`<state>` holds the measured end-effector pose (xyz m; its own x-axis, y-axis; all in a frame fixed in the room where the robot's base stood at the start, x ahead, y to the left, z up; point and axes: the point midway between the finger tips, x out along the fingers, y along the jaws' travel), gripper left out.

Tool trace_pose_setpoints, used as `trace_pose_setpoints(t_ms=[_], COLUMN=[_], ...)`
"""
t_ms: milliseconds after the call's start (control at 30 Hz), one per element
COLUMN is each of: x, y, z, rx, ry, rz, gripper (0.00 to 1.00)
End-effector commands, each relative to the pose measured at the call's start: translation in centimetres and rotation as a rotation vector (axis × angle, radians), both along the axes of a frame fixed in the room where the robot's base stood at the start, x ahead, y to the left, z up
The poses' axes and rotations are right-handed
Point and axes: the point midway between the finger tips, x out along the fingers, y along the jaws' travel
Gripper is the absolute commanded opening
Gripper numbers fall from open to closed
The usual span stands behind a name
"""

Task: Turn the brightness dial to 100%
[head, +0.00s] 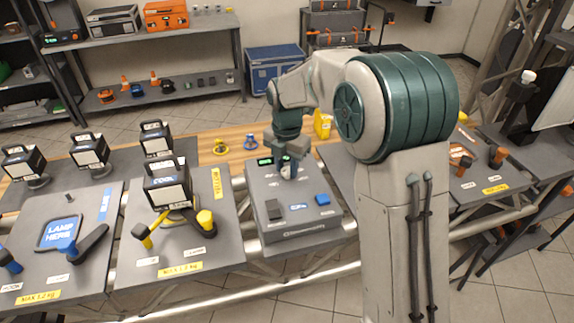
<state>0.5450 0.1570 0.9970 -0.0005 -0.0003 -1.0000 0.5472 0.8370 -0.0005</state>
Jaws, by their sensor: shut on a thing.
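The grey control box (310,229) stands on the bench near the middle of the head view. A green-lit display (265,161) shows at its back left, too small to read. My gripper (289,174) points down over the back of the box's top, shut on the brightness dial. The dial itself is mostly hidden behind the fingers, so its setting cannot be told. A black switch (274,209) and a blue button (322,199) sit on the front part of the box's top.
Left of the box, a grey panel (215,245) carries a lamp (167,186) and yellow-handled clamps (205,219). Another panel with a blue "LAMP HERE" pad (58,232) lies farther left.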

Motion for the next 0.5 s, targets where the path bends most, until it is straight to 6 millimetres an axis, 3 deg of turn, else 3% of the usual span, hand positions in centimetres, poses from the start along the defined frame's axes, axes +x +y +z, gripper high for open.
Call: trace_pose_setpoints(t_ms=[500], x=[0.06], y=[0.01], z=[0.08], rx=[0.001], ry=[-0.001], rz=[-0.434], gripper=[0.07])
